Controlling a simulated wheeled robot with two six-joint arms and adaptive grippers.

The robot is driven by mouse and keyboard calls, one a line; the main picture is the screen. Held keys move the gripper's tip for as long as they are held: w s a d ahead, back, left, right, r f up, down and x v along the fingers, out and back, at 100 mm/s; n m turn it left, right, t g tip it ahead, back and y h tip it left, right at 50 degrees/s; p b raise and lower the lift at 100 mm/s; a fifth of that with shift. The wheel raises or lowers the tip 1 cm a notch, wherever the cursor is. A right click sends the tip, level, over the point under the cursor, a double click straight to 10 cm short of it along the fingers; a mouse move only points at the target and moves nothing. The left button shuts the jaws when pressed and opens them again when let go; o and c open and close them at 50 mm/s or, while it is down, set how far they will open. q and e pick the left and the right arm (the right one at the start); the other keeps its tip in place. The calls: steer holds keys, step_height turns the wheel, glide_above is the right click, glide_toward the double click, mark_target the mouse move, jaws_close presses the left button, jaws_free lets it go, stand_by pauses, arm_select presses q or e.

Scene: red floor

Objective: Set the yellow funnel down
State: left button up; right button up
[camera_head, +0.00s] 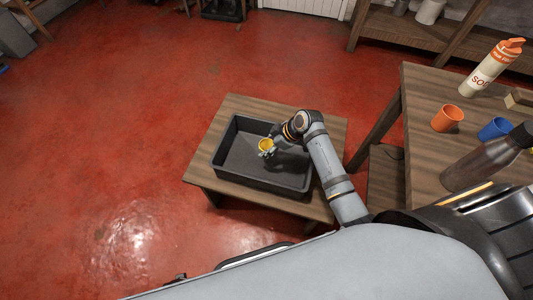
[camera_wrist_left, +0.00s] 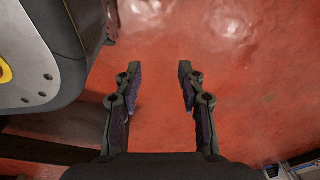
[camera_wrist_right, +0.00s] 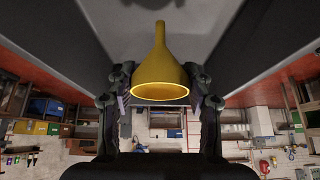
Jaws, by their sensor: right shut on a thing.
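The yellow funnel (camera_head: 266,145) is in my right gripper (camera_head: 270,148), over the dark grey tray (camera_head: 232,174) on the low wooden table. In the right wrist view the funnel (camera_wrist_right: 160,72) sits between the two fingers of my right gripper (camera_wrist_right: 160,88), with its narrow spout pointing up in the picture and its wide rim toward the palm. I cannot tell whether the funnel touches the tray floor. My left gripper (camera_wrist_left: 158,85) is open and empty above the red floor. It is not visible in the head view.
The low table (camera_head: 250,106) leaves a narrow bare border around the tray. A taller table (camera_head: 430,95) at the right bears an orange cup (camera_head: 447,118), a blue cup (camera_head: 494,129), a grey bottle (camera_head: 485,160) and a white-orange bottle (camera_head: 490,70). Red floor is clear at left.

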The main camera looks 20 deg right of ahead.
step_height(320, 180, down, 3)
steer(key=b, duration=0.3)
steer(key=shift+w+a+b, duration=0.15)
steer(key=shift+b, duration=0.15)
steer(key=shift+f+b, duration=0.25)
steer(key=shift+b, duration=0.2)
arm_select(q)
steer(key=w+d+r, duration=0.2)
steer(key=w+r, duration=0.3)
steer(key=w, duration=0.3)
steer(key=shift+r, duration=0.3)
arm_select(e)
steer(key=shift+f, duration=0.1)
steer(key=o, duration=0.9)
